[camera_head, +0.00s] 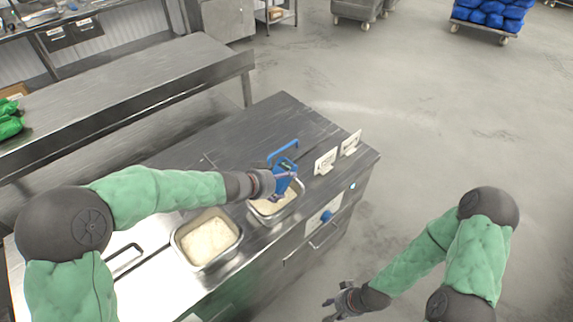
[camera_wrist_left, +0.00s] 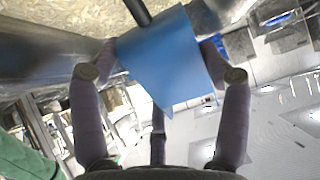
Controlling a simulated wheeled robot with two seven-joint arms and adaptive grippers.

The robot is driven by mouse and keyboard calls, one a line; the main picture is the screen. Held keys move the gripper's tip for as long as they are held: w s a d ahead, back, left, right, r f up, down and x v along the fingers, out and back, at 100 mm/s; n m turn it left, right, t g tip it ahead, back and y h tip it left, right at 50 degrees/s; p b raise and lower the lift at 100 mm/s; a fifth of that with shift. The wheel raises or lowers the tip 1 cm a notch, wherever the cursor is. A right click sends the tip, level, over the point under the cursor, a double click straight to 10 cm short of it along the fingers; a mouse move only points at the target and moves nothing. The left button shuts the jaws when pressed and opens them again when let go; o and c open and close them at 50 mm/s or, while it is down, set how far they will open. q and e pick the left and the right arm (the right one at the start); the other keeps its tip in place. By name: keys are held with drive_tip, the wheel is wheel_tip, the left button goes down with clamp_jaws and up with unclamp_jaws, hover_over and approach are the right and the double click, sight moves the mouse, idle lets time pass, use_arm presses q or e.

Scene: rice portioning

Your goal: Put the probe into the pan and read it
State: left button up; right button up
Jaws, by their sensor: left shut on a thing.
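The blue probe (camera_head: 284,180) is in my left gripper (camera_head: 282,186), over the right-hand pan (camera_head: 253,218) of rice. In the left wrist view, the fingers of the left gripper (camera_wrist_left: 158,75) are shut on both sides of the probe's blue body (camera_wrist_left: 165,60). Its black stem (camera_wrist_left: 136,12) runs across the rice (camera_wrist_left: 70,15) and out of the frame. The tip is out of view, so I cannot tell how deep it is. The probe's display cannot be read. My right gripper (camera_head: 340,303) is open and empty, low in front of the counter.
Another pan (camera_head: 177,243) of rice stands to the left. A blue handle (camera_head: 284,147) is behind the probe. Two white cards (camera_head: 325,162) stand at the counter's (camera_head: 285,108) right end. A long steel table (camera_head: 130,85) stands behind.

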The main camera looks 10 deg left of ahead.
wheel_tip(320, 180, up, 13)
drive_tip(key=p, duration=1.2)
drive_tip(key=shift+f, duration=0.15)
